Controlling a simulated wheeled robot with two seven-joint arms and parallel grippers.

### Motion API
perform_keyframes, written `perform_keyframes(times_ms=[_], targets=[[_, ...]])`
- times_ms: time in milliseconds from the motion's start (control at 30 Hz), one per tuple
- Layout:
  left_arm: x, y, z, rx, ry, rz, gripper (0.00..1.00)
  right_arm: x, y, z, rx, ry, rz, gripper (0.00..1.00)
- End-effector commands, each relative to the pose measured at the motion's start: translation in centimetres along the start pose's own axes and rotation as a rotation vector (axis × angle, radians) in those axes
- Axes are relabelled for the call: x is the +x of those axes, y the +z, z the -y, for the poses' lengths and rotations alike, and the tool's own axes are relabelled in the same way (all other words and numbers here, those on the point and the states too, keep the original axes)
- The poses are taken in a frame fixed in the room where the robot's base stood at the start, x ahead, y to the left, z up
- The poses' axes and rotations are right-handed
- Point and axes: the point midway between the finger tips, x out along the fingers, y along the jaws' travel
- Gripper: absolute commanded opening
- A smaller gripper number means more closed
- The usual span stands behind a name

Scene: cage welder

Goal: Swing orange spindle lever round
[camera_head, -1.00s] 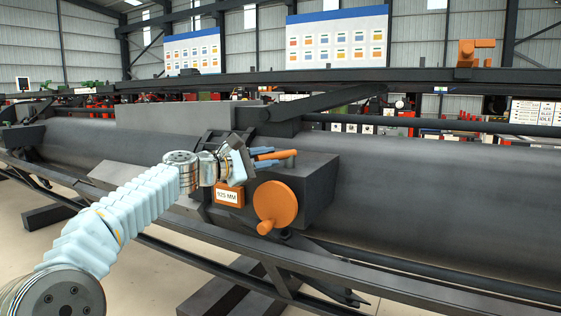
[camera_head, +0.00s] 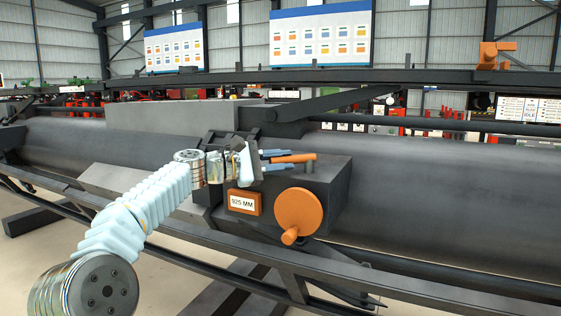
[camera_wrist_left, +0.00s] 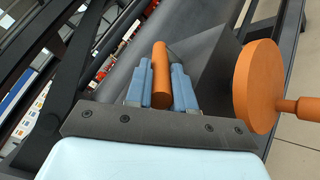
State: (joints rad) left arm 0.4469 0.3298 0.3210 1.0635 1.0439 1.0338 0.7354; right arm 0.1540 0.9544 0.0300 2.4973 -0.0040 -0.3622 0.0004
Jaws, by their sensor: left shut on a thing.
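The orange spindle lever (camera_head: 292,158) is a short bar above the dark box on the machine's side. In the wrist view the lever (camera_wrist_left: 161,72) runs lengthwise between the two blue fingers. My left gripper (camera_head: 279,160) comes in from the left and is shut on the lever; its fingers also show in the wrist view (camera_wrist_left: 161,90). The lever's far end meets a short upright post, seen in the head view. My right gripper is not in view.
An orange handwheel (camera_head: 298,212) with a knob sits on the box's front, below the lever, and shows large at right in the wrist view (camera_wrist_left: 258,86). An orange "925 MM" display (camera_head: 244,202) is left of it. A long dark cylinder (camera_head: 450,205) extends right.

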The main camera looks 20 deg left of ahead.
Motion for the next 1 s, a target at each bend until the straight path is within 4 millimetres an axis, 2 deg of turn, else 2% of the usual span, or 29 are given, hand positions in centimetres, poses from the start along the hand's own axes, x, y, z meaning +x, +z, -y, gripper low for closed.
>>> perform_keyframes(times_ms=[133,167,200,433,567,1000], targets=[[0.0,-0.1,0.1,-0.001,-0.002,-0.003,0.0,0.0,0.0,0.0,0.0,0.0,0.0,0.96],[0.0,-0.1,0.1,0.0,-0.002,-0.003,0.28,0.0,0.0,0.0,0.0,0.0,0.0,0.96],[0.0,-0.1,0.1,0.0,-0.002,-0.003,0.34,0.0,0.0,0.0,0.0,0.0,0.0,0.96],[-0.1,-0.1,0.1,0.0,-0.001,-0.002,0.34,0.0,0.0,0.0,0.0,0.0,0.0,0.96],[-1.2,-0.2,0.1,0.0,0.0,-0.003,0.34,0.3,0.0,-0.1,0.0,0.0,0.0,0.96],[-11.2,-0.2,0.1,0.001,0.002,-0.006,0.34,1.8,0.0,-0.8,0.003,0.002,-0.002,0.96]])
